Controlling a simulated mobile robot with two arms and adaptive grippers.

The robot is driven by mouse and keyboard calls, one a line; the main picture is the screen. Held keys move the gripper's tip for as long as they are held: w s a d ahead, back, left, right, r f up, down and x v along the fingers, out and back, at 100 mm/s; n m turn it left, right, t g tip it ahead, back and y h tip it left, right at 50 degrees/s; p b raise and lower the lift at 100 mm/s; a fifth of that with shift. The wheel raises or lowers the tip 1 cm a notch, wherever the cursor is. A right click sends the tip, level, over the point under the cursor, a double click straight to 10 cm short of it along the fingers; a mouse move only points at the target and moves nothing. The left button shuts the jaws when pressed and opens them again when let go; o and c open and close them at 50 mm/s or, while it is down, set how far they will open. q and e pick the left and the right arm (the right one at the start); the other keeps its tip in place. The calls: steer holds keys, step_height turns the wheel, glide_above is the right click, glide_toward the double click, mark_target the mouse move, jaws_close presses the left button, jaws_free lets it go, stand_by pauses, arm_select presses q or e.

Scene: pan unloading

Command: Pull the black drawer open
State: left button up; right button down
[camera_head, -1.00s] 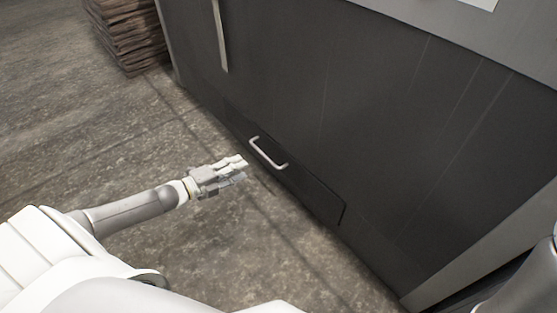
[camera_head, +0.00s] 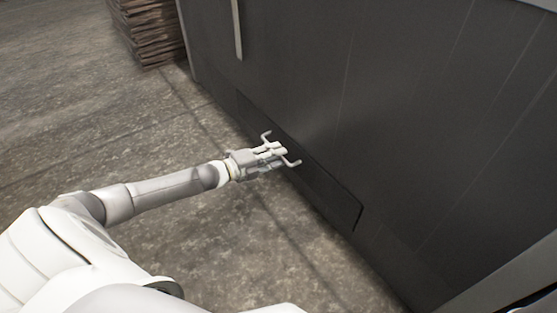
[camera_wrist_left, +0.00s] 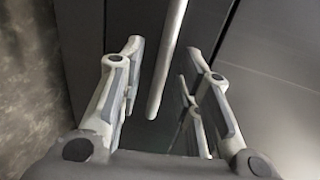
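The black drawer (camera_head: 328,190) is low in the dark cabinet front, and its face looks flush with the panel around it. Its light metal handle (camera_head: 294,162) shows at both ends, with the middle hidden behind my left gripper (camera_head: 277,150). In the left wrist view, my left gripper (camera_wrist_left: 163,52) is open, and the handle bar (camera_wrist_left: 168,62) runs between its two separated fingers. I cannot tell whether a finger touches the bar. My right gripper is out of view.
The tall dark cabinet (camera_head: 400,110) fills the right side, with a longer vertical handle (camera_head: 237,28) higher up. A stack of brown boards (camera_head: 153,30) stands on the floor at the back left. The concrete floor (camera_head: 90,120) before the cabinet is clear.

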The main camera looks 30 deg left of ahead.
arm_select(q)
steer(key=shift+b+x, duration=0.35)
steer(key=shift+x, duration=0.45)
jaws_close()
